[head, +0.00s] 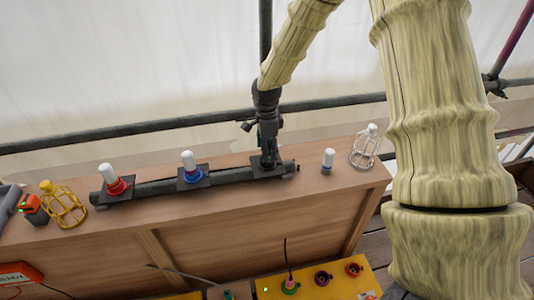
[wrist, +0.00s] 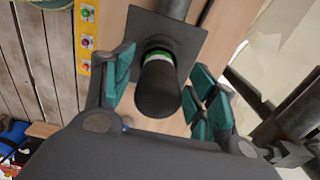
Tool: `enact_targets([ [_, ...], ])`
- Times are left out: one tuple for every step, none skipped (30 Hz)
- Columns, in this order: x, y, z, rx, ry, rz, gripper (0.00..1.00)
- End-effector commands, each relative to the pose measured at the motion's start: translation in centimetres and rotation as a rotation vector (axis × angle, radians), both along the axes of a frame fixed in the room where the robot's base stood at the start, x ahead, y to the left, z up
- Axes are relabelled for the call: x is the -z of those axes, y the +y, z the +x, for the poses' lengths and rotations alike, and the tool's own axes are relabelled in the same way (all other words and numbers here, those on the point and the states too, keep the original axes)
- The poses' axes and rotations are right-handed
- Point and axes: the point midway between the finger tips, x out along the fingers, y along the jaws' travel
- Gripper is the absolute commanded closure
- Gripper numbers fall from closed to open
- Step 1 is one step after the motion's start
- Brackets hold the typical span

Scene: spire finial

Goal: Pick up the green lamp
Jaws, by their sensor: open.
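The green lamp (wrist: 155,62) shows in the wrist view as a green and pale band at a square dark plate (wrist: 190,35), with a dark rounded body toward the camera. My gripper (wrist: 163,88) is open, with teal finger pads on both sides of the lamp. I cannot tell whether the pads touch it. In the head view my gripper (head: 268,155) points down over the third plate (head: 258,172) on the dark pipe and hides the lamp there.
A red lamp (head: 110,181) and a blue lamp (head: 188,166) stand on plates along the pipe. A small white-topped lamp (head: 328,161) and a silver cage (head: 365,146) stand to the right. A yellow cage (head: 63,205) is at left. A scaffold bar (head: 180,124) runs behind.

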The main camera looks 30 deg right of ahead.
Motion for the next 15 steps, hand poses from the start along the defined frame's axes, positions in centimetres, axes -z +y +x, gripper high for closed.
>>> enact_targets([
  [0.4,-0.1,-0.1,0.0,0.002,0.0,0.42],
  [0.7,0.0,-0.1,0.001,0.002,0.0,0.42],
  [1.0,0.0,0.0,0.001,0.001,0.0,0.42],
  [1.2,0.0,-0.1,0.0,0.001,0.0,0.42],
  [1.4,0.0,-0.1,0.0,0.001,0.0,0.42],
  [1.6,0.0,-0.1,0.0,0.001,0.0,0.42],
  [1.7,0.0,-0.1,0.0,0.001,0.0,0.42],
  [1.7,0.0,-0.1,0.0,0.0,0.001,0.42],
  [1.8,0.0,-0.1,0.001,0.0,0.001,0.42],
  [1.8,0.0,0.0,0.001,0.0,0.001,0.42],
  [1.8,0.0,0.0,0.001,0.0,0.001,0.42],
  [1.8,0.0,0.0,0.001,0.0,0.001,0.42],
  [1.8,0.0,0.0,0.001,0.0,0.0,0.42],
  [1.8,0.0,0.0,0.001,0.0,0.0,0.42],
  [1.8,0.0,0.0,0.001,0.0,0.0,0.42],
])
